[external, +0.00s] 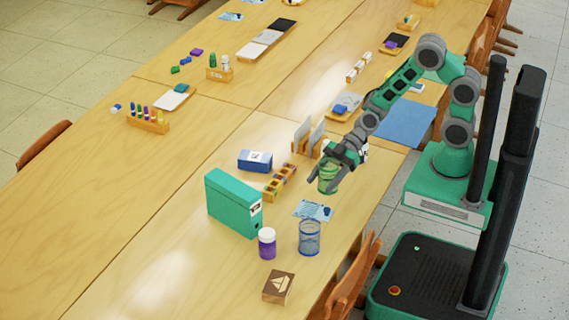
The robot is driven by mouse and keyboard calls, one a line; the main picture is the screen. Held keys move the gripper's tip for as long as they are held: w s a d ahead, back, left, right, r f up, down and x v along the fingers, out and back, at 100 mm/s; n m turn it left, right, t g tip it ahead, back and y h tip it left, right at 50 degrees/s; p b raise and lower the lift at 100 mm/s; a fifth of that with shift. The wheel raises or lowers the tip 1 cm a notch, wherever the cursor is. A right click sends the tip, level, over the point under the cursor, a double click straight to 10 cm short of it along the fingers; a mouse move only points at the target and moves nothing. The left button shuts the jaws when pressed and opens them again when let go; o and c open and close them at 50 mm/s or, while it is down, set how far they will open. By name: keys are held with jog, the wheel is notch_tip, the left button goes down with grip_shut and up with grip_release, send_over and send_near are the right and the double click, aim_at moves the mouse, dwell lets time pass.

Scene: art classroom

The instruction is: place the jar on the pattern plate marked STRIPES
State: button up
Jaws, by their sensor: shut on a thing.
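My gripper (327,181) is shut on a green, jar-like container (328,176), held upright above the table near its right edge. The fingers cover part of its sides. A purple jar with a white lid (267,243) stands on the table, lower in the picture and apart from my gripper. No STRIPES marking is readable from here, so I cannot tell which thing is that plate.
A blue mesh cup (310,238) and a printed blue card (313,210) are below my gripper. A teal box file (234,203), a wooden rack (280,182), a blue box (255,161) and a block with a boat picture (278,287) stand nearby.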

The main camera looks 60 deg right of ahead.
aim_at(319, 184)
jog(key=f, duration=0.1)
jog(key=w+a+f, duration=0.2)
jog(key=shift+w+f, duration=0.15)
jog(key=shift+f, duration=0.2)
notch_tip(319, 184, down, 3)
jog(key=shift+r, duration=0.2)
jog(key=shift+f, duration=0.4)
jog(key=o, duration=1.4)
jog(key=shift+r, duration=0.1)
jog(key=shift+c, duration=0.2)
jog(key=shift+r, duration=0.3)
jog(key=v, duration=1.2)
jog(key=shift+f, duration=0.15)
jog(key=shift+d, duration=0.1)
